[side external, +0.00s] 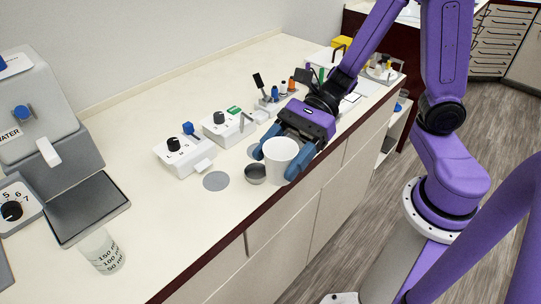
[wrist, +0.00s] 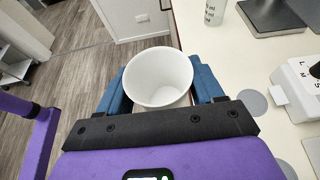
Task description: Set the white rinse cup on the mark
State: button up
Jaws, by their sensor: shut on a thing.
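The white rinse cup (side external: 281,155) is upright between the blue fingers of my gripper (side external: 278,164), which is shut on it. The wrist view shows the open, empty-looking cup (wrist: 158,78) between both fingers (wrist: 161,88). The cup is at the counter's front edge; its height above the top is hard to tell. Two flat grey round marks lie on the counter: one (side external: 215,181) is left of the cup, the other (side external: 252,151) is partly hidden behind the gripper. In the wrist view one mark (wrist: 253,102) is right of the gripper.
White knobbed devices (side external: 184,155) stand behind the marks. A measuring beaker (side external: 101,251) and a water dispenser (side external: 45,125) are at the left. The counter between beaker and left mark is clear.

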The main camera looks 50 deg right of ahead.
jog(key=w+d+f+m+t+h, duration=0.1)
jog(key=w+d+f+m+t, duration=0.15)
jog(key=w+d, duration=0.5)
jog(key=w+d+f+m+t, duration=0.25)
jog(key=w+d, duration=0.25)
jog(key=w, duration=0.5)
jog(key=shift+f, duration=3.75)
jog(key=shift+f, duration=0.2)
jog(key=o, duration=1)
jog(key=shift+r, duration=0.1)
